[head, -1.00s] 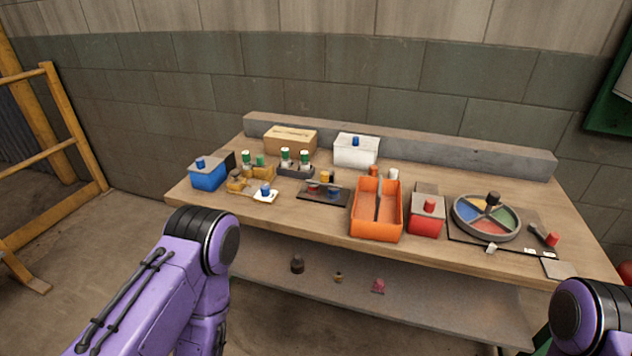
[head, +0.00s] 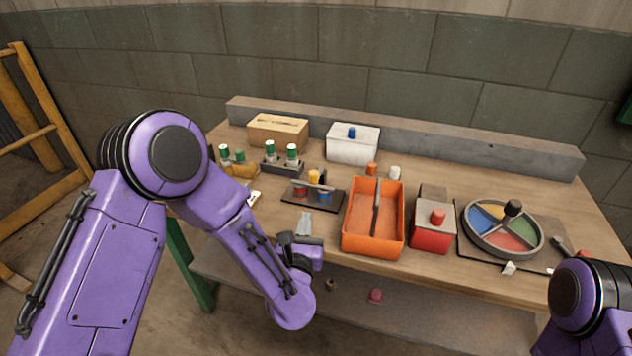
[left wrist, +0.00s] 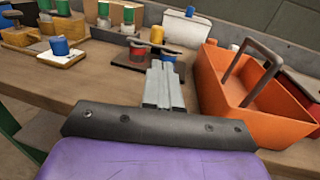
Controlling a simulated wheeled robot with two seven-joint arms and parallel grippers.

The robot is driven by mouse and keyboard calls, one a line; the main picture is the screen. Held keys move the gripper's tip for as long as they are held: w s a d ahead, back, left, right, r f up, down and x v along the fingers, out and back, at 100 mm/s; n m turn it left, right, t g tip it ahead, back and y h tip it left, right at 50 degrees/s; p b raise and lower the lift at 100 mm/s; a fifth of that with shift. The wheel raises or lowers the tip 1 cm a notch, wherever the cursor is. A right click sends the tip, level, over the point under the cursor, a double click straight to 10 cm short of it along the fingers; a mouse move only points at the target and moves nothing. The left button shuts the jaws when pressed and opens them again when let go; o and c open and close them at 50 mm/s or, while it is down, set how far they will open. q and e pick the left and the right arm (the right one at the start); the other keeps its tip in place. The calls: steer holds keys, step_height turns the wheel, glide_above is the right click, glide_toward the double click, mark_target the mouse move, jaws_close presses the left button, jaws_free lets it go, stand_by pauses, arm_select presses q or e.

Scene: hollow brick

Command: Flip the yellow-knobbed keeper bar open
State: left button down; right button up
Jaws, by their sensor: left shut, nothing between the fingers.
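The keeper bar (head: 306,185) is a thin grey bar on a dark base plate (head: 297,200). It lies across the tops of a red piece (head: 299,190) and a blue piece (head: 325,194). My right gripper is out of view.
An orange bin (head: 358,240) with a tall handle stands just right of the plate. A red box (head: 431,236) and a colored wheel (head: 490,247) stand farther right. Green-capped pieces (head: 269,147) and a white box (head: 352,150) stand behind. My left arm hides the table's left end.

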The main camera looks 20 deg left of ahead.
mark_target(313, 178)
arm_select(q)
steer(key=w+a+p, duration=0.1)
steer(key=w, duration=0.3)
steer(key=w+p, duration=0.1)
steer(key=w, duration=0.4)
steer(key=w+a+p, duration=0.1)
steer(key=w, duration=0.3)
steer(key=shift+w+a, duration=0.25)
steer(key=shift+a, duration=0.1)
steer(key=shift+f, duration=0.1)
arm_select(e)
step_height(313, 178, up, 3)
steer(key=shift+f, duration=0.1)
